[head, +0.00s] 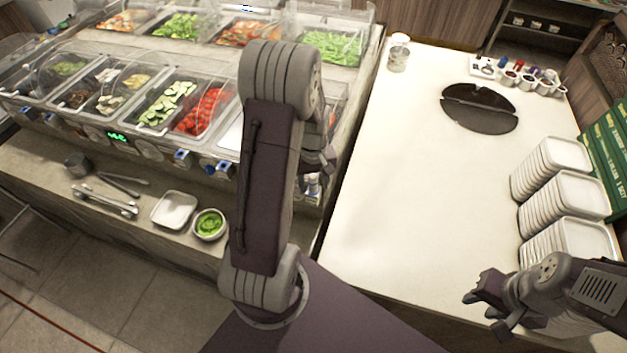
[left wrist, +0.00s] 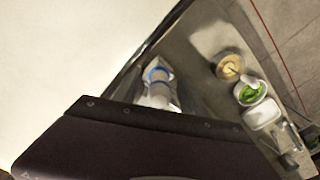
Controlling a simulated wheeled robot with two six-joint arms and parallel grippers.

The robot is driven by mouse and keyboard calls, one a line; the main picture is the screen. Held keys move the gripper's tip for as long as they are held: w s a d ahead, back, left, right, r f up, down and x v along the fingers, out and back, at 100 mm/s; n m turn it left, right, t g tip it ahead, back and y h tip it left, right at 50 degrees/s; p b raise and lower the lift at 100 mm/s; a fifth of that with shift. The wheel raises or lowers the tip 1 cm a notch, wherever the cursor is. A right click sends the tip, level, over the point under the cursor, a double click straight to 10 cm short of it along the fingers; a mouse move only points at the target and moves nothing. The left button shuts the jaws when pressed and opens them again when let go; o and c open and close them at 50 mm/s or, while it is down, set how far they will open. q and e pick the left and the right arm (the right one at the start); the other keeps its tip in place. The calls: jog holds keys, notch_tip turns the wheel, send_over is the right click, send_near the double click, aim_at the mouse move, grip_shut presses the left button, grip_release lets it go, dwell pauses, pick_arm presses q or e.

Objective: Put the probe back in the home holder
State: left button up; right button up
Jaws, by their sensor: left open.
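A small white-and-blue piece (head: 313,186) shows below my left gripper (head: 326,163) at the bar's right end. A white piece with a blue ring (left wrist: 158,85) shows in the left wrist view. I cannot tell whether either is the probe or a holder. Blue-and-white fittings (head: 182,156) (head: 222,168) are on the bar's front, with more further left. My left gripper is open, partly hidden by my arm, with no object visible in it. My right gripper (head: 486,304) looks open and empty over the counter's front right.
The white counter (head: 400,180) is largely clear. Stacked white dishes (head: 563,195) stand at its right, near my right arm. A green-filled bowl (head: 209,224), a white dish (head: 174,210) and tongs (head: 104,200) lie on the bar's front ledge. A beige-filled bowl (left wrist: 229,67) shows in the left wrist view.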

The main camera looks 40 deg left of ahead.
pick_arm(q)
notch_tip(320, 180, up, 9)
jog(key=shift+f+b, duration=0.1)
jog(key=shift+b, duration=0.45)
jog(key=s+d+f+m+t+b, duration=0.1)
jog(key=s+d+f+m+b, duration=0.5)
jog(key=d+f+m, duration=0.3)
jog(key=shift+s+d+f+b, duration=0.35)
jog(key=shift+s+d+f, duration=0.55)
jog(key=shift+d, duration=0.95)
